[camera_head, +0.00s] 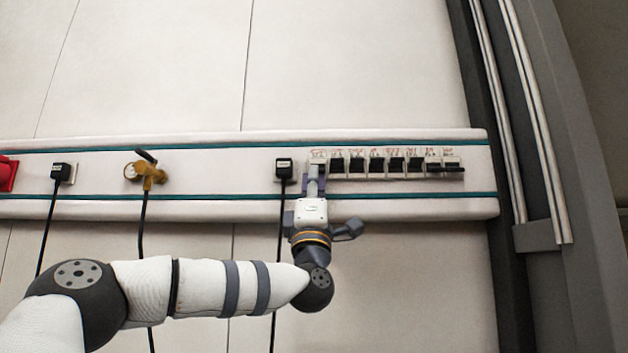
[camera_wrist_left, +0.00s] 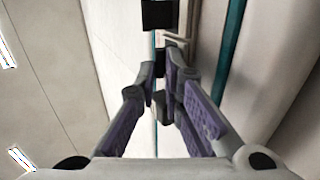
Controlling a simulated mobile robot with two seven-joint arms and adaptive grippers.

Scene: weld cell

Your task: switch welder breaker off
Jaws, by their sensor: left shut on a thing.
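A row of breakers (camera_head: 377,164) with black switches is set in the right part of the pale wall rail. Small labels with reddish marks sit above them, too small to read, so I cannot tell which is the welder's. My left gripper (camera_head: 316,172) reaches up to the leftmost breaker (camera_head: 318,155) and is shut on its switch, covering most of it. In the left wrist view the purple-padded fingers (camera_wrist_left: 166,88) close around a small dark piece, partly hidden between the tips. The two rightmost switches look different from the middle ones. My right gripper is not in view.
A black plug (camera_head: 284,164) with a hanging cable sits just left of the gripper. Further left are a brass valve with gauge (camera_head: 150,174), another black plug (camera_head: 61,171) and a red fitting (camera_head: 6,173). A dark frame (camera_head: 510,170) stands right of the rail.

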